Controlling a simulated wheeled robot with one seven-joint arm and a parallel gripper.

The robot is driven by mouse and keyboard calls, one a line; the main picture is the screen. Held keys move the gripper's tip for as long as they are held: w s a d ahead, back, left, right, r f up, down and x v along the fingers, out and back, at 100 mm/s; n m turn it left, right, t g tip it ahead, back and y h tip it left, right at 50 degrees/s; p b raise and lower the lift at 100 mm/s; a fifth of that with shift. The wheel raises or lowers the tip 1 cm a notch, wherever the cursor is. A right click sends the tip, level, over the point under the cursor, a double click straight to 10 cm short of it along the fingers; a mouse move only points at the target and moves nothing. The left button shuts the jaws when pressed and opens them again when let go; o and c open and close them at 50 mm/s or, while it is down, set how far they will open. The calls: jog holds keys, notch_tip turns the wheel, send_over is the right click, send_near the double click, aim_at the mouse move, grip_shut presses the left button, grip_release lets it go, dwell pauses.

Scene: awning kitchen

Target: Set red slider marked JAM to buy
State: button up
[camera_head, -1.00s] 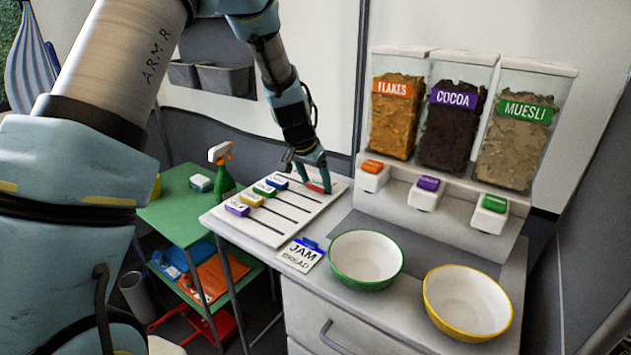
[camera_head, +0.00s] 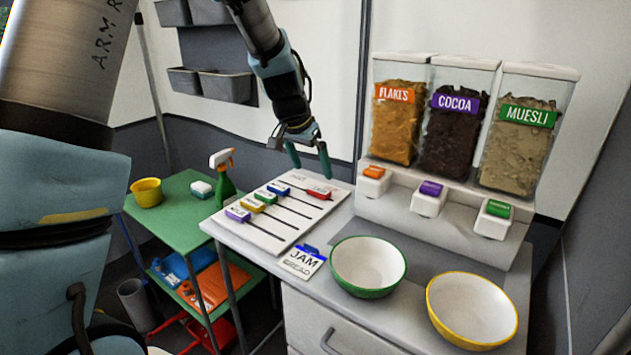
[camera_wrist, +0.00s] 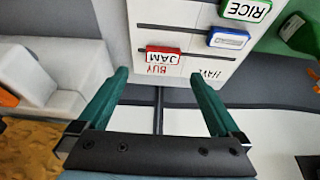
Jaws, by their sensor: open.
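The red slider marked JAM (camera_head: 319,191) sits on the white slider board (camera_head: 262,234), at the right end of the top row, apart from the other sliders. In the wrist view the red slider (camera_wrist: 163,55) is right beside the printed word BUY (camera_wrist: 158,70). The word HAVE (camera_wrist: 215,75) is at the other end. My gripper (camera_head: 309,158) is open and empty. It is above and behind the red slider, not touching it. In the wrist view my two green fingers (camera_wrist: 160,80) are spread apart, with the slider beyond them.
Blue (camera_head: 278,188), yellow (camera_head: 265,197), green (camera_head: 252,205) and purple (camera_head: 237,215) sliders sit toward the board's left. A JAM and BREAD card (camera_head: 302,262), green-rimmed bowl (camera_head: 368,288), yellow bowl (camera_head: 470,325) and cereal dispensers (camera_head: 455,130) are close by on the counter.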

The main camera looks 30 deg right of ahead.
jog(key=shift+v, duration=1.4)
jog(key=shift+a, duration=0.1)
jog(key=a+n+y+p, duration=0.2)
jog(key=a+n, duration=0.3)
jog(key=a, duration=1.5)
jog(key=s+a+n, duration=0.3)
jog(key=s+a, duration=0.2)
jog(key=a, duration=0.2)
jog(key=s+a+n+y+p, duration=0.1)
jog(key=s+a+n, duration=0.2)
jog(key=s+a, duration=0.2)
jog(key=a+f, duration=0.1)
jog(key=a, duration=0.2)
jog(key=shift+a+g+y, duration=0.2)
jog(key=shift+g+y, duration=0.1)
